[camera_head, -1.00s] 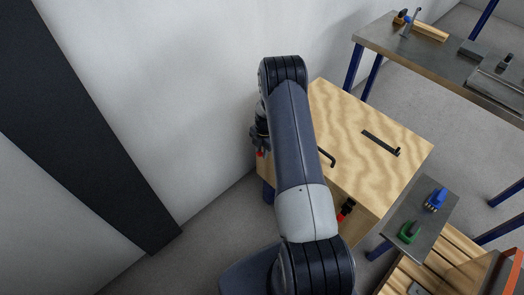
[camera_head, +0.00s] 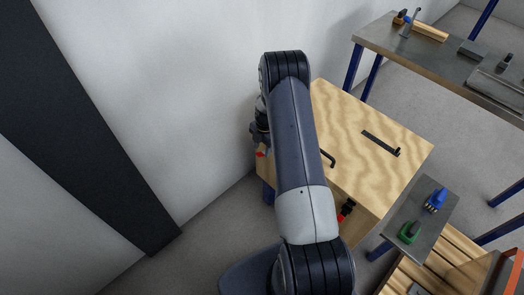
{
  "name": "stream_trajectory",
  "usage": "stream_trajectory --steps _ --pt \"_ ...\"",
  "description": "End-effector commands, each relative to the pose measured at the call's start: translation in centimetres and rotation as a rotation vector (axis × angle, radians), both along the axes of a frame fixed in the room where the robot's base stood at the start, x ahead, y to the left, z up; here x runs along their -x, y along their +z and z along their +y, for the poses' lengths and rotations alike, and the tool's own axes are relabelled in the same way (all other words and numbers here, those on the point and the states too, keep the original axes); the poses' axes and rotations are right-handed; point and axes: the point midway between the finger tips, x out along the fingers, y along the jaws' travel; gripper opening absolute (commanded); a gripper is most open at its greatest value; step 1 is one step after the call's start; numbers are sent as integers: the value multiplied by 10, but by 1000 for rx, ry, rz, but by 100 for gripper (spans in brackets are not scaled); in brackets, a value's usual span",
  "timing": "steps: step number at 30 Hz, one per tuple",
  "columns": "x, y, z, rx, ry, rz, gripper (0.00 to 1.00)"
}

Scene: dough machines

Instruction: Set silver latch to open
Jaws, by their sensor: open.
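No silver latch can be made out for certain. A wooden box-like cabinet (camera_head: 385,120) stands against the wall, with a black bent handle (camera_head: 330,159) and a dark slotted strip (camera_head: 380,143) on its top. A red and black fitting (camera_head: 346,210) sits on its near side. Another small red part (camera_head: 261,154) shows near the cabinet's left corner, just below my gripper. My gripper (camera_head: 258,138) hangs beside that corner, between cabinet and wall, partly hidden by my arm. It is open; I cannot tell whether it touches anything.
A metal bench (camera_head: 440,65) with a small lever device (camera_head: 411,22) stands at the back right. A small grey table (camera_head: 418,222) holds a blue item (camera_head: 436,200) and a green item (camera_head: 409,233). A wooden slatted surface (camera_head: 440,265) lies at the lower right. The wall is close on the left.

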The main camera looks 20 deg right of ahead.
Motion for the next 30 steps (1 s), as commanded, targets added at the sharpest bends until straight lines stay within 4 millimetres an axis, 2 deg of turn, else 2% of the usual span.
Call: stream_trajectory --steps 6,13,19,30 --pt "-2 41 -4 1 0 -3 45" --pt "-3 75 -8 1 0 -3 45" --pt "-3 86 -8 0 0 0 45" --pt "-3 86 -8 0 0 0 45"
